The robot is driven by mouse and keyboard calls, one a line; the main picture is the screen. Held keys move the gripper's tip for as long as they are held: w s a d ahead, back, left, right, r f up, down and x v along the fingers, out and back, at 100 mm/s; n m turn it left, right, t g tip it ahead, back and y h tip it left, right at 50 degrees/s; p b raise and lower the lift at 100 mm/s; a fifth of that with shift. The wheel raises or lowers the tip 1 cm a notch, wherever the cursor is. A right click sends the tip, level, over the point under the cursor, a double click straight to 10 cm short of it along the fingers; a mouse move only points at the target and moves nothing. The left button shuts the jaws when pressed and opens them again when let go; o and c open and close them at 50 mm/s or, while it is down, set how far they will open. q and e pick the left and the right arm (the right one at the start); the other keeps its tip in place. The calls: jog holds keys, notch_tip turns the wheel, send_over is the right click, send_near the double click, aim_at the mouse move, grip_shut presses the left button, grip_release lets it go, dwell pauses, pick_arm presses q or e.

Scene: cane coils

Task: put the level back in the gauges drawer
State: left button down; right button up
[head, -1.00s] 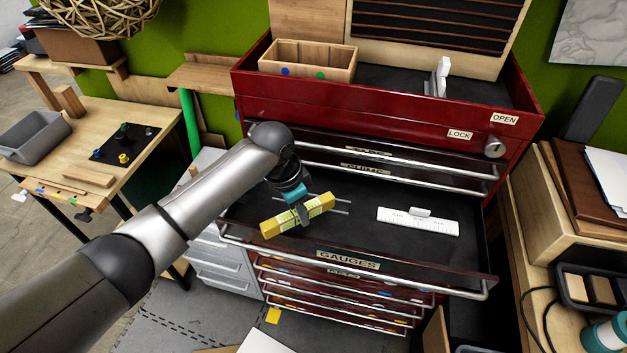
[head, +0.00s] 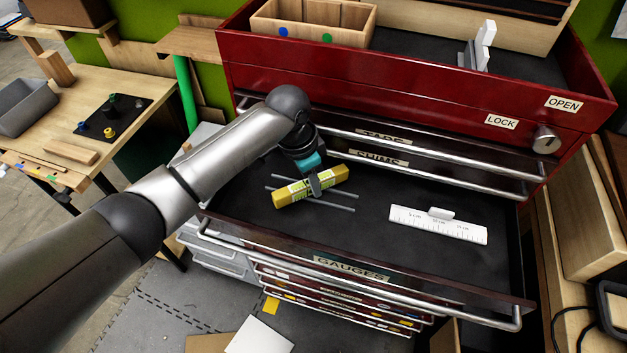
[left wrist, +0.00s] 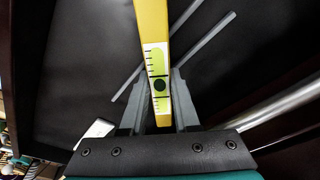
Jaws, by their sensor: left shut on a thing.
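The yellow level (head: 292,193) has green-and-white vial windows. My left gripper (head: 314,186) is shut on it near its middle and holds it over the open gauges drawer (head: 260,215). In the left wrist view the level (left wrist: 153,40) runs up between the two fingers (left wrist: 158,105). I cannot tell whether its underside touches the drawer floor. Two thin grey rods (head: 335,206) lie in the drawer beside and partly under the level. The drawer front carries a GAUGES label (head: 350,269). My right gripper is not in view.
A white ruler (head: 440,226) with a raised grip lies at the right of the drawer. The shut shims drawer (head: 420,171) with its bar handle is just above. A wooden box (head: 312,22) stands on the red cabinet top. The drawer floor between rods and ruler is clear.

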aim_at(302, 185)
pick_arm(q)
jog(key=shift+s+f, duration=0.1)
jog(key=shift+f, duration=0.15)
jog(key=shift+s+a+f, duration=0.15)
jog(key=shift+s+f, duration=0.05)
jog(key=shift+f, duration=0.3)
jog(key=c, duration=0.7)
grip_release()
jog(key=shift+a, duration=0.1)
jog(key=shift+o, duration=0.2)
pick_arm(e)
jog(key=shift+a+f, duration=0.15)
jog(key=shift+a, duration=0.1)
pick_arm(q)
jog(key=shift+r, duration=0.15)
notch_tip(302, 185, up, 13)
jog(key=a, duration=0.1)
jog(key=shift+s+a+p, duration=0.25)
jog(key=shift+a+p, duration=0.05)
jog(key=shift+p, duration=0.15)
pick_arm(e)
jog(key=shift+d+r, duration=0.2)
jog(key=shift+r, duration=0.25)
